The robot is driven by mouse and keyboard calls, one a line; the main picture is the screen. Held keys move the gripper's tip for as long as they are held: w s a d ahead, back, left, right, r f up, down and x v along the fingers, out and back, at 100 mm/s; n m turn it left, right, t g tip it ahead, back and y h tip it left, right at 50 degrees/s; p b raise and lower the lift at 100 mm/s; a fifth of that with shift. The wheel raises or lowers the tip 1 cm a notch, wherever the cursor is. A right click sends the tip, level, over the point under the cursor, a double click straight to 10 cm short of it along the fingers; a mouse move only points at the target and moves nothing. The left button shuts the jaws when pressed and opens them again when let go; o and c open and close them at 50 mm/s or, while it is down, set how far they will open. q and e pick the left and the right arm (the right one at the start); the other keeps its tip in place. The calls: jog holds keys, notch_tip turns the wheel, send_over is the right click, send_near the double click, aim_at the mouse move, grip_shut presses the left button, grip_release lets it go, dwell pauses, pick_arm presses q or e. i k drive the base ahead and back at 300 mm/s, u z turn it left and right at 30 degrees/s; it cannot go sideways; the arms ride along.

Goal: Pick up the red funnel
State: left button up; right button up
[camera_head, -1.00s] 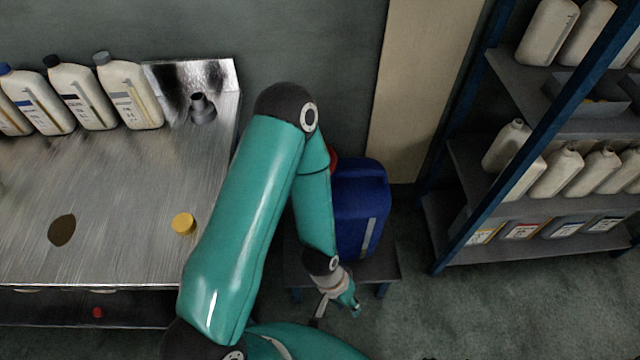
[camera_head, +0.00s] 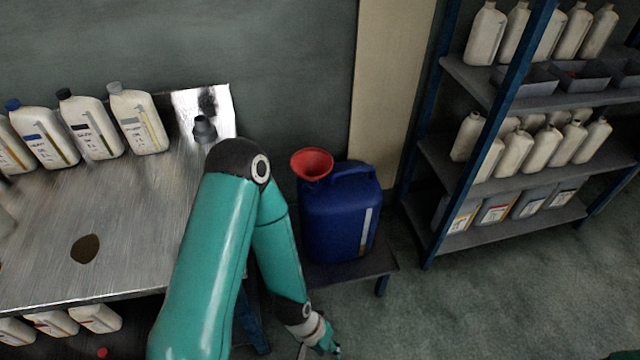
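The red funnel (camera_head: 312,164) sits upright in the top opening of a blue canister (camera_head: 335,222), its wide mouth facing up. The canister stands on a low dark stool (camera_head: 352,268) right of the metal workbench. My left arm bends down in front of the stool's left side. My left gripper (camera_head: 322,348) is at the bottom edge, below and apart from the funnel and canister. It is small and partly cut off, so its opening does not show. My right gripper is out of view.
A blue-framed shelf (camera_head: 470,170) with bottles and bins stands at right. Floor between stool and shelf is clear.

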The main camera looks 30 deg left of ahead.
aim_at(310, 164)
jog(key=u, duration=0.2)
jog(key=i, duration=0.9)
jog(key=z, duration=0.1)
